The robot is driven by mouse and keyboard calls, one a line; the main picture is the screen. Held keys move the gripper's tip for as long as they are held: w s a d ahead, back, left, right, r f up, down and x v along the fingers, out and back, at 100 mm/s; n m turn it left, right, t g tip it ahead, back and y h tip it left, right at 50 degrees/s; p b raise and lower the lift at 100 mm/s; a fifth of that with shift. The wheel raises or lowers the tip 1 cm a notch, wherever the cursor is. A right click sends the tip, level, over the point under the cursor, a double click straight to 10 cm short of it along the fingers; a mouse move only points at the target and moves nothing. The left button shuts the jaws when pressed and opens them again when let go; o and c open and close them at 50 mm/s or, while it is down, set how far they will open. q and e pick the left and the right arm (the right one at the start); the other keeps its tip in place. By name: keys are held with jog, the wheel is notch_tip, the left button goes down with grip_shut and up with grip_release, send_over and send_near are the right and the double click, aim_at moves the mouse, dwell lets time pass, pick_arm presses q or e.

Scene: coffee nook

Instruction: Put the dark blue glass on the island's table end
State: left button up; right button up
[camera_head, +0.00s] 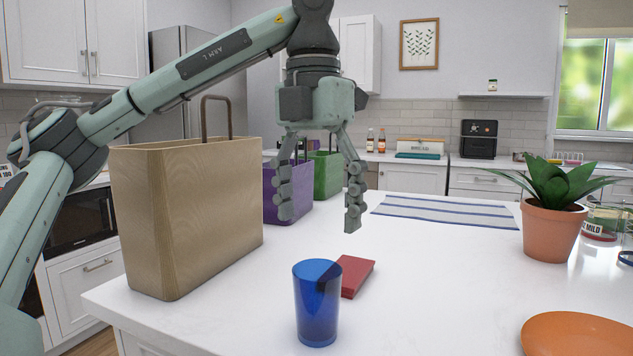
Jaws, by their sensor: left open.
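The dark blue glass (317,310) stands upright on the white island (428,285), near its front edge in the picture. It is see-through and looks empty. My left gripper (320,212) hangs above and behind the glass, fingers pointing down. It is open, with nothing between its fingers, and is apart from the glass. My right gripper is not in view.
A red flat block (357,275) lies just behind the glass. A tan bag (190,215) stands at left, with purple (289,195) and green (327,172) bags behind. A potted plant (551,230) and an orange plate (578,336) are at right. The middle right is clear.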

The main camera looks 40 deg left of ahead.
pick_arm(q)
jog(key=shift+r, duration=1.55)
jog(key=shift+c, duration=0.2)
